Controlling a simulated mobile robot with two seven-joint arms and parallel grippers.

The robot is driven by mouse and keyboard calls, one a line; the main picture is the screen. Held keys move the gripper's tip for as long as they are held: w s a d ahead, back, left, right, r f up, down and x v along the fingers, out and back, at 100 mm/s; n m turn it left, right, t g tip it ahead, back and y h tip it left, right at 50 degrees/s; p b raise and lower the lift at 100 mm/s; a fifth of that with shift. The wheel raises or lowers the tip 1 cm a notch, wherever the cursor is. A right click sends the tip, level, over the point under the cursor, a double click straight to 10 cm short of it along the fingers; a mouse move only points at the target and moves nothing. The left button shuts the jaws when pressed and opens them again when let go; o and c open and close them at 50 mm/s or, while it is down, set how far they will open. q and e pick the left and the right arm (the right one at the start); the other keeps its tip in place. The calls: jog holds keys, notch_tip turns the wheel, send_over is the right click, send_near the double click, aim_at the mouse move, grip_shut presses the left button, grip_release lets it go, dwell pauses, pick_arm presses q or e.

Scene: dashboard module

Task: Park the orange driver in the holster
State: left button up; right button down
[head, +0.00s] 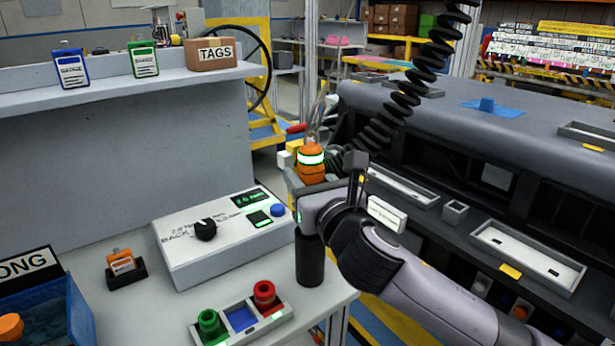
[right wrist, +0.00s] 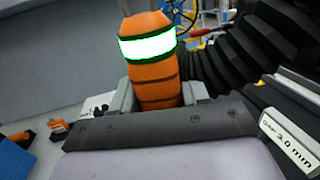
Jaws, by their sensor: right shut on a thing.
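The orange driver (head: 311,170) has a bright white-green band near its top. It stands roughly upright in my right gripper (head: 318,192), which is shut on it. In the right wrist view the orange driver (right wrist: 152,75) shows between the two grey fingers. A dark upright cylinder (head: 311,262), which looks like the holster, stands at the bench's right edge below my right gripper. The gripper hides its top, so I cannot tell whether the driver's lower end is inside it. My left gripper is not in view.
A white control box (head: 205,240) with a black knob stands left of the cylinder. A tray with green and red cups (head: 265,295) lies in front. A black coiled cable (head: 405,90) hangs behind my right gripper. The dark dashboard module (head: 440,115) is at the right.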

jog(key=shift+f, duration=0.1)
